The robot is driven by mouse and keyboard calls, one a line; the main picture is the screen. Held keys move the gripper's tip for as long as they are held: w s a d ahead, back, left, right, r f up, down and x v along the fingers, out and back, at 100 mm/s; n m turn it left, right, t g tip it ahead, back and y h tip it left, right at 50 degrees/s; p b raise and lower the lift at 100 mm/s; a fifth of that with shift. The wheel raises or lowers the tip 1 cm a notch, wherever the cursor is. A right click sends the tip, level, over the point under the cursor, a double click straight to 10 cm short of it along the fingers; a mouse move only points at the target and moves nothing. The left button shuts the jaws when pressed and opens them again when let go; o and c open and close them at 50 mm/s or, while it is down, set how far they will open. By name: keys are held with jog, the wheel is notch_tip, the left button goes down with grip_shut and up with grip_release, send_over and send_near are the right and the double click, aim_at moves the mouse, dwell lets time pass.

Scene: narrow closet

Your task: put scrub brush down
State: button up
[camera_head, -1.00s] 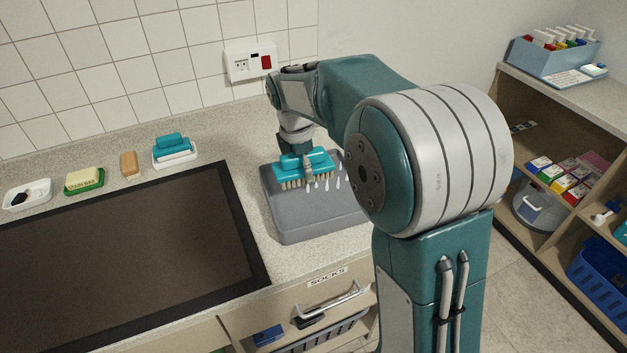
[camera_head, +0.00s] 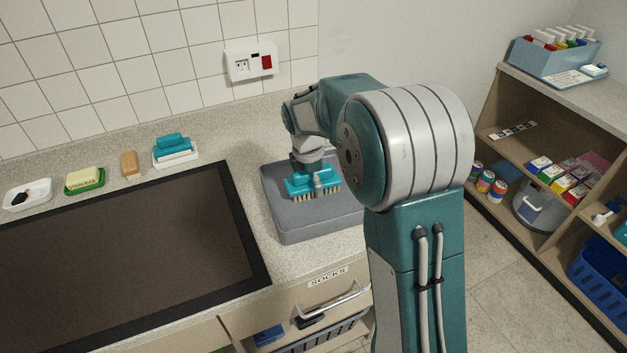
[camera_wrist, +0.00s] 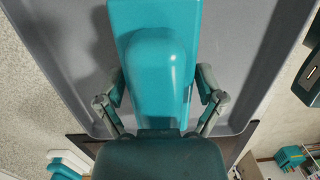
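The teal scrub brush (camera_head: 313,182) with pale bristles is in my gripper (camera_head: 316,172), over the grey tray (camera_head: 290,225) on the counter. In the wrist view the teal brush (camera_wrist: 158,70) lies between the two fingers of my gripper (camera_wrist: 160,98), which press against its sides. The bristles point down toward the tray floor. I cannot tell whether they touch it. The grey tray surface (camera_wrist: 255,60) fills much of the wrist view behind the brush. My arm hides the tray's right part.
A dark sunken panel (camera_head: 130,260) lies left of the tray. Behind it stand a teal brush on a white holder (camera_head: 175,152), an orange-brown bar (camera_head: 129,164), a soap dish (camera_head: 85,180) and a white dish (camera_head: 28,194). Shelves (camera_head: 550,160) stand at the right.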

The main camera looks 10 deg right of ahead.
jog(key=shift+r, duration=0.1)
dwell(0.3)
jog(key=r, duration=0.3)
jog(key=a+r, duration=0.1)
jog(key=r, duration=0.7)
jog(key=shift+a, duration=0.2)
jog(key=shift+s+r, duration=0.2)
jog(key=shift+r, duration=0.35)
jog(key=s+d+r+m+t, duration=0.1)
jog(key=s+r+m, duration=0.2)
jog(key=s+m, duration=0.3)
jog(key=s+d+r+m+t, duration=0.1)
jog(key=s+r+m+t, duration=0.15)
jog(key=s, duration=0.55)
jog(key=s+f+m+t, duration=0.1)
jog(key=s+f+m, duration=0.1)
jog(key=s+m, duration=0.3)
jog(key=s+d+f+m+t+y, duration=0.1)
jog(key=s+m, duration=0.4)
jog(key=s, duration=0.3)
jog(key=shift+s+f+m, duration=0.3)
jog(key=shift+f+m, duration=0.05)
jog(key=shift+f, duration=0.05)
